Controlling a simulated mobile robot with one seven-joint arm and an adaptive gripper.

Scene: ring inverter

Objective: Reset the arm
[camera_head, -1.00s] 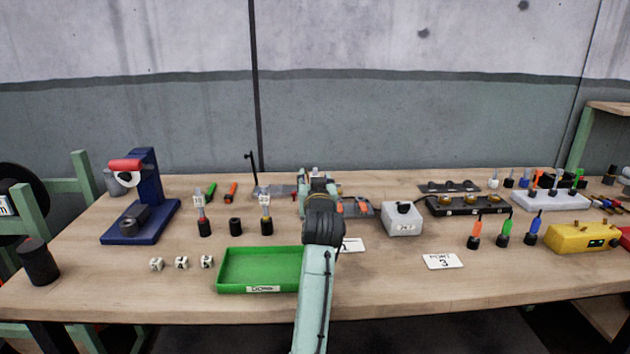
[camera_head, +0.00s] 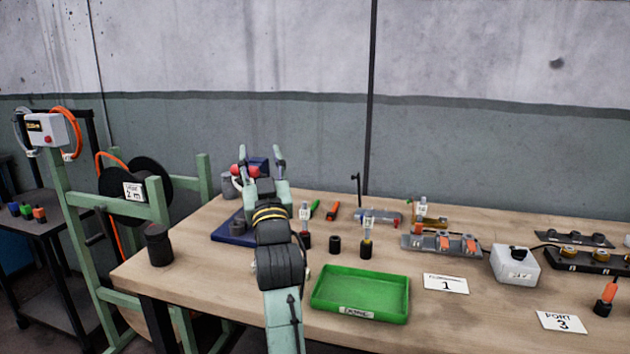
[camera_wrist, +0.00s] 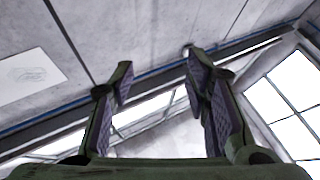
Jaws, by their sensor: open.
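My arm reaches up from the bottom of the head view, over the left part of the workbench (camera_head: 480,285). My gripper (camera_head: 258,165) is at its far end, raised above the bench, in front of the blue press stand with the red handle (camera_head: 238,170). In the wrist view my gripper (camera_wrist: 155,88) shows two separated fingers with dark ribbed pads. It is open, and nothing is between the fingers. The wrist view faces upward toward walls and windows. My arm hides part of the blue stand and the bench in front of it.
A green tray (camera_head: 360,293) lies just right of my arm. Black-based tools (camera_head: 366,240) stand behind it. A dark cylinder (camera_head: 158,245) stands at the bench's left end. A cable reel (camera_head: 135,190) on a green frame is further left. Cards and fixtures lie to the right.

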